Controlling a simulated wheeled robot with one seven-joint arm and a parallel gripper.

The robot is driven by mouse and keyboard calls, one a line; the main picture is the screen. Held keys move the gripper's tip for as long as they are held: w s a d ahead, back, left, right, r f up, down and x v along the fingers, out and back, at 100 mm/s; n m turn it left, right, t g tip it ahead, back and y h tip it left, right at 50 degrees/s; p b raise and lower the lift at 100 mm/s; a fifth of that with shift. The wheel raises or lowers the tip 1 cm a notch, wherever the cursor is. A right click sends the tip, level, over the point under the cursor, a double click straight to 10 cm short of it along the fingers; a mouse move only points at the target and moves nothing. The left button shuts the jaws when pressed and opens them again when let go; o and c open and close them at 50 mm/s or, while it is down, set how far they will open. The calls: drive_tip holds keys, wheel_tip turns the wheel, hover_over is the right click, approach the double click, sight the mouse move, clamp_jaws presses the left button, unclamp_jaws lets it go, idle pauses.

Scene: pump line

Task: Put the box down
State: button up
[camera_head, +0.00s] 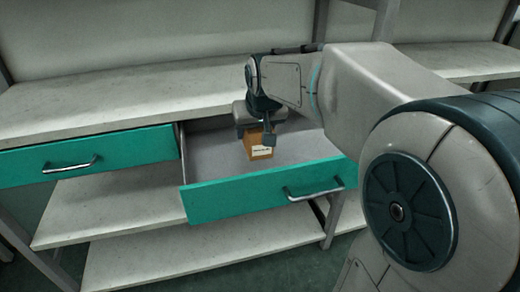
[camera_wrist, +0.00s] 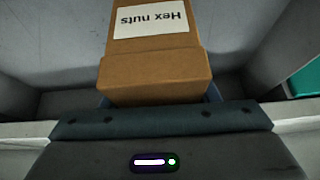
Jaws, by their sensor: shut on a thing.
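The box (camera_head: 259,149) is small, brown cardboard with a white label. In the wrist view the box (camera_wrist: 155,72) fills the upper middle, and its label reads "Hex nuts" upside down. My gripper (camera_head: 256,136) is shut on the box and points down into the open drawer (camera_head: 310,149). The box is within the drawer's outline, near its middle. Whether its underside touches the drawer floor cannot be told. The gripper's fingers hide part of the box.
The open drawer has a teal front (camera_head: 250,196) with a metal handle (camera_head: 313,189). A second teal drawer (camera_head: 90,156) to the left is shut. The worktop (camera_head: 110,98) is bare, and so are the shelves (camera_head: 150,255) below. The drawer floor around the box looks clear.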

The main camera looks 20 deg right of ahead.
sight(261, 129)
drive_tip(key=shift+f+b, duration=0.7)
drive_tip(key=shift+f, duration=1.7)
drive_tip(key=shift+f, duration=0.15)
drive_tip(key=o, duration=1.1)
drive_tip(key=shift+r, duration=0.25)
drive_tip(key=p+v, duration=0.3)
drive_tip(key=v, duration=0.8)
drive_tip(key=shift+s+r, duration=0.25)
drive_tip(key=shift+r, duration=0.1)
